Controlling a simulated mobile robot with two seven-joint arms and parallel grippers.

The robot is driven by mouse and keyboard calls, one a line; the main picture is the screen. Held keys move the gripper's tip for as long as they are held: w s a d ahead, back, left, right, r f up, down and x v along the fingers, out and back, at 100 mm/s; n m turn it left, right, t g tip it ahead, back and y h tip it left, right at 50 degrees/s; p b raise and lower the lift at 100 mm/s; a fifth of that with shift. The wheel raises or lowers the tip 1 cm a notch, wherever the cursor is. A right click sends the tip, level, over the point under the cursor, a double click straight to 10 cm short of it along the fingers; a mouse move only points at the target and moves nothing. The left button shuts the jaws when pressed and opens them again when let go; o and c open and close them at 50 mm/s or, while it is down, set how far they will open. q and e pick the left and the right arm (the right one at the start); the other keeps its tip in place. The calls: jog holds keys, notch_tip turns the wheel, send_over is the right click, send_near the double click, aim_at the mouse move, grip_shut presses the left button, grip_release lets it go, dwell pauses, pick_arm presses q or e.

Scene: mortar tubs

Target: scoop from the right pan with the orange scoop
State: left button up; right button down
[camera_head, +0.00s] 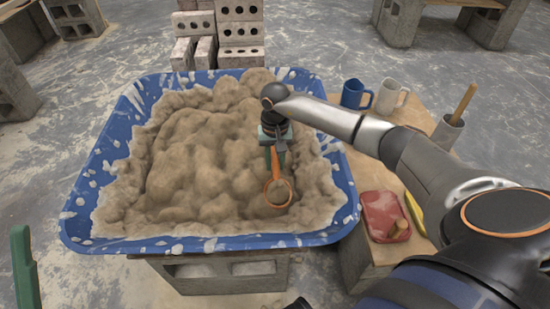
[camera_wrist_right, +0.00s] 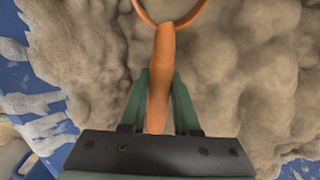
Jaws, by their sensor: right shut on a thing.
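One blue tub (camera_head: 72,218) heaped with lumpy tan mortar (camera_head: 190,160) fills the middle of the head view. The orange scoop (camera_head: 277,180) is over the tub's right side, its round rim at the mortar; contact is unclear. Tan shows inside the rim. My right gripper (camera_head: 275,158) reaches down from the right, shut on the scoop's handle. In the wrist view the orange handle (camera_wrist_right: 159,85) lies between the green fingers (camera_wrist_right: 160,100), and the rim is cut off by the top edge. A green piece (camera_head: 25,268) at the left edge looks like a finger of my left gripper; its jaw state is hidden.
The tub stands on grey blocks (camera_head: 225,277). Bricks (camera_head: 240,33) are stacked behind.

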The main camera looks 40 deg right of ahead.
jog(key=r+p, duration=0.1)
jog(key=r, duration=0.2)
jog(key=r+p, duration=0.2)
jog(key=r, duration=0.1)
jog(key=w+r+p, duration=0.1)
jog(key=r, duration=0.1)
jog(key=shift+d+r, duration=0.25)
jog(key=shift+r, duration=0.15)
pick_arm(q)
jog(key=shift+m, duration=0.5)
jog(key=shift+s+a+r+p, duration=0.15)
jog(key=shift+r+p, duration=0.2)
jog(key=shift+r, duration=1.1)
jog(key=shift+w+a+r+p, duration=0.1)
jog(key=shift+r+p, duration=0.2)
jog(key=shift+r, duration=1.15)
pick_arm(e)
jog(key=shift+r, duration=0.75)
jog(key=shift+r, duration=0.1)
